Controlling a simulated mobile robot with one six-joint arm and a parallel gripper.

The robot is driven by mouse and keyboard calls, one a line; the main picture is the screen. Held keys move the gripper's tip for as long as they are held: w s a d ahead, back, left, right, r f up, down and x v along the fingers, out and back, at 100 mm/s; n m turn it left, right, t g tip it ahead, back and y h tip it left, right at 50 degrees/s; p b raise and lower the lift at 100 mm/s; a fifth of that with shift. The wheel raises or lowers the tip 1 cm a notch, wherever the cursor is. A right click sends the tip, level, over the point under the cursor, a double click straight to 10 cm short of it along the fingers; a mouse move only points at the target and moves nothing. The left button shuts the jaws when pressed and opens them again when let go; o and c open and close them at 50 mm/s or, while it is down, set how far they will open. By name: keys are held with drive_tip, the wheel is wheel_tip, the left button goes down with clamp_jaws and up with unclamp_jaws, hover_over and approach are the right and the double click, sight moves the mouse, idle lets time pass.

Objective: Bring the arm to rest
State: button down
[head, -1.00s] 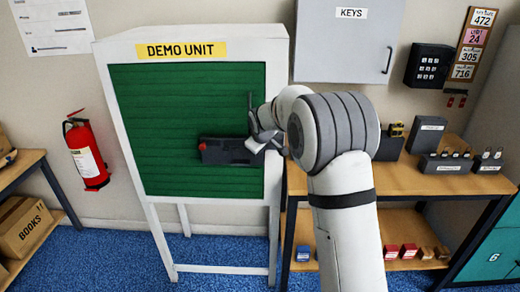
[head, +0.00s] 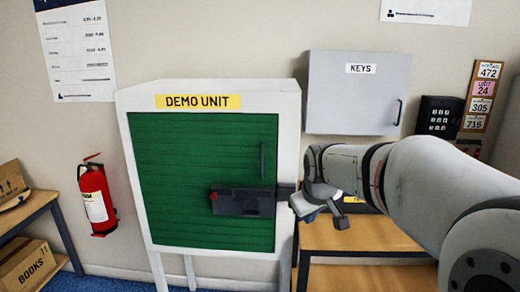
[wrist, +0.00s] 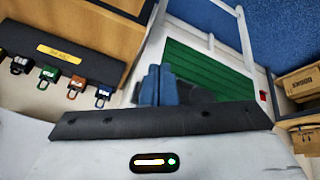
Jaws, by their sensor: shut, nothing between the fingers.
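My gripper (head: 327,212) is to the right of the demo unit (head: 205,108), beside its white frame and apart from the green door (head: 185,150). In the wrist view the two blue fingers of my gripper (wrist: 159,86) are together with nothing between them. The green door stands closed in its frame, with a dark latch (head: 245,202) with a red part across its right side and a dark handle (head: 262,160) above. The green door also shows behind the fingers in the wrist view (wrist: 205,68).
A grey keys cabinet (head: 355,95) and a keypad (head: 439,117) hang on the wall. A wooden bench (head: 350,235) stands below my arm. A fire extinguisher (head: 97,197) hangs at left, near a shelf with a books box (head: 27,267). Several small padlocks (wrist: 75,85) show in the wrist view.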

drive_tip(key=s+d+f+m+g, duration=0.1)
drive_tip(key=s+f+m, duration=0.1)
drive_tip(key=s, duration=0.9)
drive_tip(key=s+d+f+m+g, duration=0.1)
drive_tip(key=s+f+m, duration=0.2)
drive_tip(key=s, duration=0.9)
drive_tip(key=shift+d+f, duration=0.2)
drive_tip(key=shift+f, duration=0.55)
